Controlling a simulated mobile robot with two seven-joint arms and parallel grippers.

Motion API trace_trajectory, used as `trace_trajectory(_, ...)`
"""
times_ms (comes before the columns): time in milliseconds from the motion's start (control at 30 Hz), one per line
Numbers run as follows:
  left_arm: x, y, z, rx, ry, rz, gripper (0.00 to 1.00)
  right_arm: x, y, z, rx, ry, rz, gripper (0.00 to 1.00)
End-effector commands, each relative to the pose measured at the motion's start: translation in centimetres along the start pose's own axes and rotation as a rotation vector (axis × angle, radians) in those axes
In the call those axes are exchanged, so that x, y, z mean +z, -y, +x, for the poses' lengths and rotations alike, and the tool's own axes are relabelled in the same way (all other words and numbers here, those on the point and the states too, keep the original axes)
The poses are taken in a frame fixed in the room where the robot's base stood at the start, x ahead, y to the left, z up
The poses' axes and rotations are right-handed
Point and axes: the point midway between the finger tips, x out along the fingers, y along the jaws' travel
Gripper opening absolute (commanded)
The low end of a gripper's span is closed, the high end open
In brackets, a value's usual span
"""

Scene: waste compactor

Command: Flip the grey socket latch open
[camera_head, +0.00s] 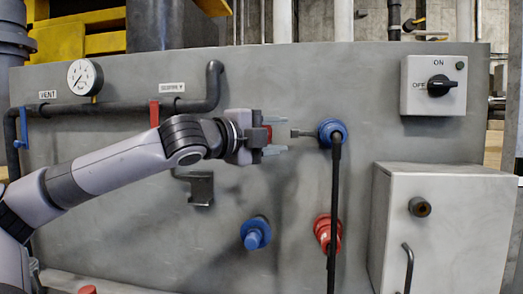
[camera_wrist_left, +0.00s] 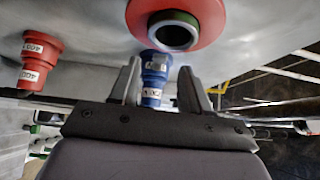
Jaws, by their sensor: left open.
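The grey socket latch (camera_head: 303,133) is a short bar sticking out to the left of the upper blue socket (camera_head: 332,131) on the grey panel. A black cable hangs down from this socket. My left gripper (camera_head: 283,135) is open just left of the latch, with its fingers pointing right, one above the other. I see nothing clearly held. A small red patch shows at the gripper's jaws. In the left wrist view, a blue connector (camera_wrist_left: 154,78) shows between the spread fingers (camera_wrist_left: 161,82). I cannot make out the latch there. My right gripper is not in view.
A lower blue socket (camera_head: 256,233) and a red socket (camera_head: 323,228) sit below. A grey box (camera_head: 445,225) juts out at lower right. A switch box (camera_head: 433,86) is at upper right. A pipe (camera_head: 120,107) runs behind my left arm. The left wrist view shows a red ring (camera_wrist_left: 146,13).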

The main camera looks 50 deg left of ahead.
Motion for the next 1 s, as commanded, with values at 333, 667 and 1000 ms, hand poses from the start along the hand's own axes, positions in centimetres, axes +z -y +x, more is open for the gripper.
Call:
trace_trajectory(333,0.0,-0.1,-2.9,0.000,0.002,0.001,0.47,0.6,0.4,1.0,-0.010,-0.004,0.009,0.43)
trace_trajectory(667,0.0,-0.1,-3.5,0.002,0.001,-0.002,0.47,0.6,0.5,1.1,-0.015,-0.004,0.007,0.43)
trace_trajectory(1000,0.1,-0.1,-3.5,0.002,0.001,-0.002,0.47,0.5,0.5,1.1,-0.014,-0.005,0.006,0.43)
